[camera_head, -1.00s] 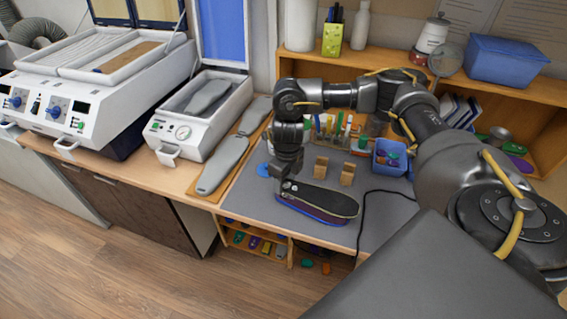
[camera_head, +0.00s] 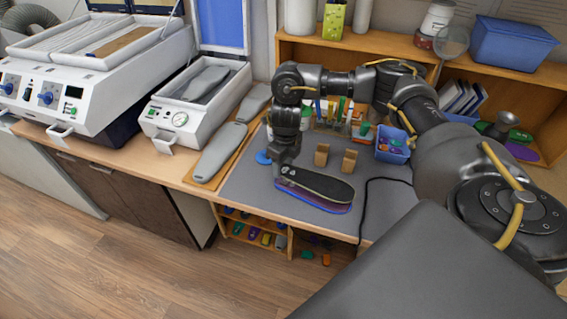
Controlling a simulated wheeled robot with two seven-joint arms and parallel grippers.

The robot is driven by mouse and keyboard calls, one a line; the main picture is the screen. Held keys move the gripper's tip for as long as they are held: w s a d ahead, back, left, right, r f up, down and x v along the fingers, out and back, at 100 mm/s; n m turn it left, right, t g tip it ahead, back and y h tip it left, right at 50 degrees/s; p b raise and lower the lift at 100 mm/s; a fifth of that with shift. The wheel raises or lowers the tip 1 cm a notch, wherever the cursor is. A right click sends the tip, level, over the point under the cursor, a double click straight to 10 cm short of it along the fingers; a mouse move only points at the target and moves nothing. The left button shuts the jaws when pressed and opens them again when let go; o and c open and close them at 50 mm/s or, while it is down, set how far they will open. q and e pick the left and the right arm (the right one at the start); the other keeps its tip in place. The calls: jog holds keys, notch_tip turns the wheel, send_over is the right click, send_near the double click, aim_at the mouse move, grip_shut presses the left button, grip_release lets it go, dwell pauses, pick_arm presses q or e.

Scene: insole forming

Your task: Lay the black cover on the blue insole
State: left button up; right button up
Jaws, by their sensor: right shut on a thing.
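The black cover (camera_head: 320,184) is a long dark sole shape over the grey mat on the workbench. My right gripper (camera_head: 284,176) points down at its left end and is shut on the cover. The blue insole (camera_head: 325,205) shows as a blue and purple edge directly beneath the cover along its front side; most of it is hidden. The cover lies along the insole, roughly lined up, but I cannot tell if they touch along their whole length. My left gripper is not in view.
Two small wooden blocks (camera_head: 348,161) stand behind the cover. A blue bin (camera_head: 392,146) is behind them. A black cable (camera_head: 364,205) runs along the right. Grey insoles (camera_head: 217,152) lie on a board at left, beside the white press (camera_head: 197,112).

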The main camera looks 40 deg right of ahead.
aim_at(284, 169)
notch_tip(284, 169, down, 2)
jog(key=shift+f+b, duration=0.25)
jog(key=shift+b, duration=0.6)
jog(key=shift+f+b, duration=0.65)
jog(key=shift+f, duration=0.35)
jog(key=o, duration=1)
jog(key=o, duration=0.5)
jog(key=shift+r, duration=0.15)
